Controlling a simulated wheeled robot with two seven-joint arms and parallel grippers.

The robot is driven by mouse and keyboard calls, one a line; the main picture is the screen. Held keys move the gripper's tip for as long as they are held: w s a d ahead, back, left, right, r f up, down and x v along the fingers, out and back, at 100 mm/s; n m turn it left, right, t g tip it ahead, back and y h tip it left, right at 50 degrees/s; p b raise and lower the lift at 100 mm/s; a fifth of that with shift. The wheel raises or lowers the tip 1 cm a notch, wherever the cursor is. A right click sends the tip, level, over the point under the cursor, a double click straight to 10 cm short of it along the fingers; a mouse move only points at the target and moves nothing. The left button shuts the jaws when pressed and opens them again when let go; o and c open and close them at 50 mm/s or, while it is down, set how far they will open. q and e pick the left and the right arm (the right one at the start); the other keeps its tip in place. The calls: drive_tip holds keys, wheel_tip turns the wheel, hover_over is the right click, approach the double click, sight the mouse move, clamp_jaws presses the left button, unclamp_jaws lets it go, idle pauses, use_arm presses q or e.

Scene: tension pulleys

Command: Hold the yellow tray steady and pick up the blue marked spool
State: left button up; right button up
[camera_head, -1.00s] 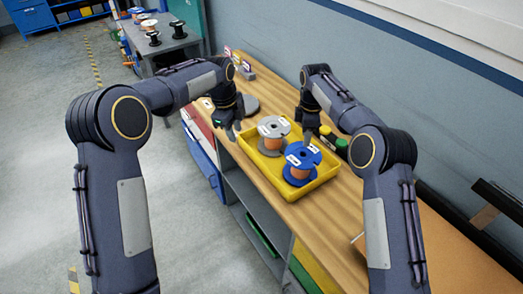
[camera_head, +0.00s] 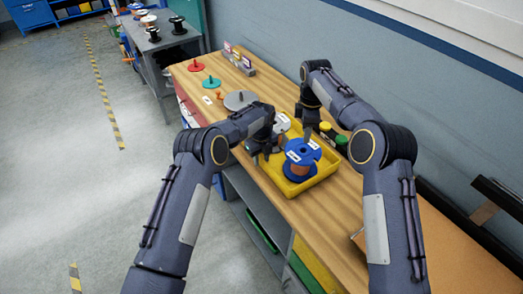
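The yellow tray (camera_head: 292,190) stands on the wooden bench. The blue spool (camera_head: 301,152), with white labels on its top flange and orange winding, stands in the tray's near part. A grey spool (camera_head: 282,123) in the tray's far part is mostly hidden by my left gripper. My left gripper (camera_head: 261,157) is at the tray's left edge, fingers downward; contact with the rim cannot be made out. My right gripper (camera_head: 308,131) points down just behind the blue spool's top, seemingly apart from it. Both gripper openings are too small and dark to judge.
Red (camera_head: 195,66), green (camera_head: 211,82) and grey (camera_head: 239,99) discs with pegs stand on the bench's far part. Yellow- and green-topped containers (camera_head: 333,136) stand right of the tray, near the wall.

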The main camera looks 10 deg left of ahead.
use_arm(q)
drive_tip(key=shift+f, duration=0.95)
clamp_jaws()
idle(1.0)
